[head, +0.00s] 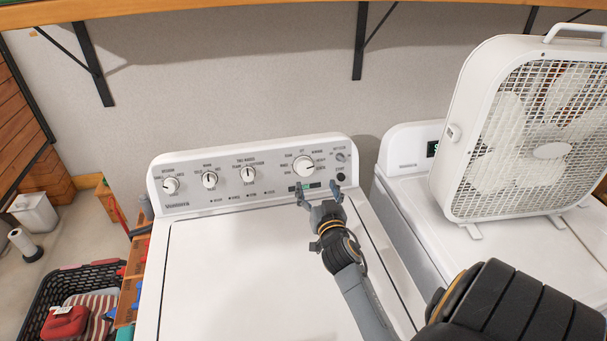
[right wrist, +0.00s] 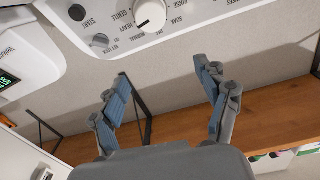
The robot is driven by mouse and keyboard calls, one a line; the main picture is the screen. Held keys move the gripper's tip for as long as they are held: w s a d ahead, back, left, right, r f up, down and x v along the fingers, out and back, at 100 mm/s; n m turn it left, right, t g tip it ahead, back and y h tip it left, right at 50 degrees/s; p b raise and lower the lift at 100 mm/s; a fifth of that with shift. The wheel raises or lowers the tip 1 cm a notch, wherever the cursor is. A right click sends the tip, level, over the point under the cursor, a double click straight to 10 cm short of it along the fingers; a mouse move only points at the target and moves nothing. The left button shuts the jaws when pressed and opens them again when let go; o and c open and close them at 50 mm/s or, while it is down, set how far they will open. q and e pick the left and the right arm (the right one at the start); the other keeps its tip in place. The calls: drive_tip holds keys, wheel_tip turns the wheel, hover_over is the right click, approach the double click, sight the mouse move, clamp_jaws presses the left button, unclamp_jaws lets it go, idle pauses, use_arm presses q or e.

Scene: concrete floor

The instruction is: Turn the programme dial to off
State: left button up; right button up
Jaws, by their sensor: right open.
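The large round white programme dial (head: 303,167) is at the right of the washer's control panel, with printed settings around it. It also shows at the top of the right wrist view (right wrist: 150,14), cut off by the frame edge. A dark mark on it points roughly right in the head view. My right gripper (head: 319,196) is open and empty, just below the dial in the head view. Its two spread fingers (right wrist: 160,75) show apart from the dial in the right wrist view. My left gripper is not in view.
A white box fan (head: 448,190) stands on the neighbouring machine at right. A wooden shelf (head: 235,14) runs above. A black basket (head: 45,292) is on the floor at left.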

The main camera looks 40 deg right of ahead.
sight(305, 170)
drive_tip(key=shift+f+b, duration=2.15)
drive_tip(key=shift+f, duration=0.3)
drive_tip(key=p+x, duration=0.1)
drive_tip(key=x, duration=1.1)
drive_tip(key=shift+d, duration=0.1)
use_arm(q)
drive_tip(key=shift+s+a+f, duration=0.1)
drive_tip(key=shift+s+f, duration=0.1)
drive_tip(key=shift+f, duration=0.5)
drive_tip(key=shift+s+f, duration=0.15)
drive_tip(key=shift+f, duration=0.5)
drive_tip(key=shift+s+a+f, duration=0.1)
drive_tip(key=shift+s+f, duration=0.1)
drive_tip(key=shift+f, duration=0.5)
use_arm(e)
drive_tip(key=shift+w+d, duration=0.35)
drive_tip(key=shift+w, duration=0.3)
drive_tip(key=shift+c, duration=0.3)
drive_tip(key=c, duration=1.1)
